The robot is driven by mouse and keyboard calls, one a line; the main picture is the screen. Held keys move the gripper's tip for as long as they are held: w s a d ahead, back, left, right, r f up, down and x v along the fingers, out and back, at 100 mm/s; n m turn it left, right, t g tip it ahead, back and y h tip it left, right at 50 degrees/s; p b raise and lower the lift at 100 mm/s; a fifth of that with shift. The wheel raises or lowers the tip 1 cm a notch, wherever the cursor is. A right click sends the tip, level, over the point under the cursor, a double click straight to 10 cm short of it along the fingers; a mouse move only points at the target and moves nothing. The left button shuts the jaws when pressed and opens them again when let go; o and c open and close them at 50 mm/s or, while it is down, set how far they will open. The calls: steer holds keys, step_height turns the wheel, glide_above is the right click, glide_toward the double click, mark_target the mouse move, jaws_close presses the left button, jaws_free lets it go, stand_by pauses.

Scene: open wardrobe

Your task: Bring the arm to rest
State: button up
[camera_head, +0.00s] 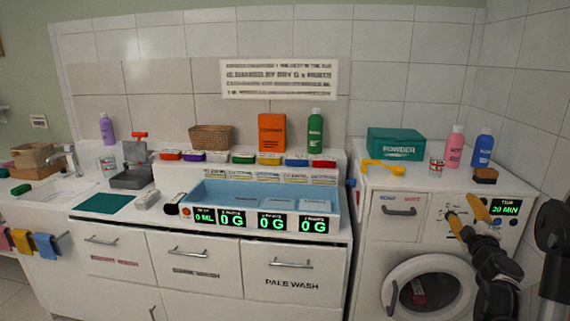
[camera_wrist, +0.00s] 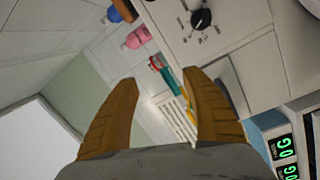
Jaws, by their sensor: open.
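My gripper (camera_head: 461,205) is at the right in the head view, with its two orange-yellow fingers spread apart. It is in front of the washing machine's control panel (camera_head: 515,220), between the labelled drawer and the green timer display. In the wrist view my gripper (camera_wrist: 160,76) shows both fingers apart with nothing held between them. The machine's dial (camera_wrist: 201,19) is visible beyond the fingertips in the wrist view. I cannot tell whether a finger touches the panel.
The washing machine's round door (camera_head: 430,288) is below my gripper. A green powder box (camera_head: 396,144), a pink bottle (camera_head: 454,147), a blue bottle (camera_head: 482,151) and a brown sponge (camera_head: 485,175) stand on top. A blue tray (camera_head: 200,194) with displays sits on the counter at left.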

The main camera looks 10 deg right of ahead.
steer(key=s+a+r+m+g+h, duration=0.1)
steer(key=s+a+r+m+g, duration=0.2)
steer(key=a, duration=0.4)
steer(key=s+a+r+m+h, duration=0.1)
steer(key=s+a+r+m, duration=0.25)
steer(key=a+r, duration=0.2)
steer(key=s+a+f+m+g+y, duration=0.1)
steer(key=s+a+f+g+y, duration=0.1)
steer(key=s+a+f, duration=0.3)
steer(key=s+a+f+m+g+y, duration=0.1)
steer(key=s+a+f+g+y, duration=0.2)
steer(key=s+a, duration=0.8)
steer(key=s+a+f+m+g+y, duration=0.1)
steer(key=s+a+f, duration=0.5)
steer(key=a, duration=0.6)
steer(key=shift+s+f+g+y, duration=0.35)
steer(key=shift+s+g+y, duration=0.45)
steer(key=shift+s+y, duration=0.3)
steer(key=shift+w+d, duration=0.1)
steer(key=shift+w, duration=0.05)
